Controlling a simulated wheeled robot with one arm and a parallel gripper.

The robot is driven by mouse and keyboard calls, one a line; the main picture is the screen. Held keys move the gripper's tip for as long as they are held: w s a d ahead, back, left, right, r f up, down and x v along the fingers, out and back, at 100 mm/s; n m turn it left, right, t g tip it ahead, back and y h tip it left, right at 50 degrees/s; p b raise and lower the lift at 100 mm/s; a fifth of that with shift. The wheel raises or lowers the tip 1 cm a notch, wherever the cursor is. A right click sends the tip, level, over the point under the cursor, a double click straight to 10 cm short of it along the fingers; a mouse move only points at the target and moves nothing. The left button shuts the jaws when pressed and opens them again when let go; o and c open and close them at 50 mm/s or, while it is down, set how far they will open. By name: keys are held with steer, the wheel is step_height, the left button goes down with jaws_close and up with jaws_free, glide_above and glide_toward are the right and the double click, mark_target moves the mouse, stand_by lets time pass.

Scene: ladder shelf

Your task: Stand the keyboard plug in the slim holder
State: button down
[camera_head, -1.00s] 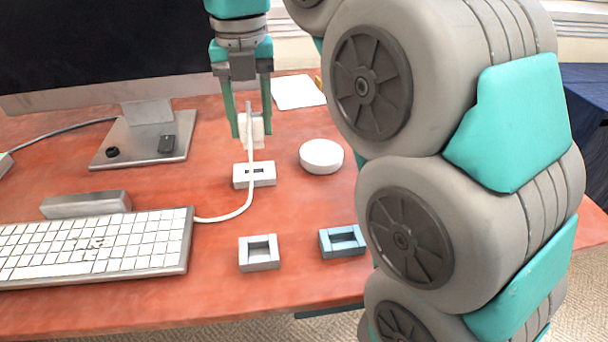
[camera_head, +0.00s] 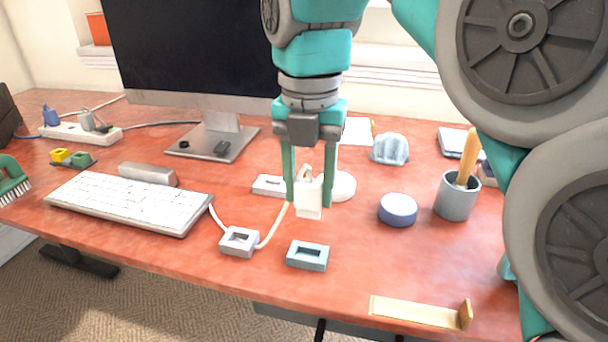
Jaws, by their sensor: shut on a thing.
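The white keyboard plug (camera_head: 309,198) hangs upright between the fingers of my gripper (camera_head: 309,200), which is shut on it. Its white cable (camera_head: 275,228) loops down past the pale square holder and back to the keyboard (camera_head: 130,202). Three small holders lie on the desk: a white one with a small slot (camera_head: 267,180) behind and left of the plug, a pale grey one with a squarish opening (camera_head: 238,251) in front and left, and a blue-grey one (camera_head: 306,263) in front. The plug appears above the desk, apart from all three. I cannot tell for sure which is the slim holder.
A white round object (camera_head: 344,187) stands partly hidden behind my gripper. A blue-grey round tub (camera_head: 398,211), a grey cup (camera_head: 457,197) and a wooden piece (camera_head: 420,311) are to the right. The monitor stand (camera_head: 213,144) is behind. Desk between the blue-grey holder and tub is clear.

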mark_target(309, 207)
steer(key=shift+f+b, duration=0.85)
steer(key=shift+f, duration=2.35)
steer(key=shift+p, duration=0.3)
steer(key=shift+f+b, duration=0.4)
steer(key=shift+f, duration=0.85)
stand_by(0.4)
steer(key=c, duration=0.8)
jaws_free()
steer(key=o, duration=0.5)
steer(key=shift+o, duration=0.2)
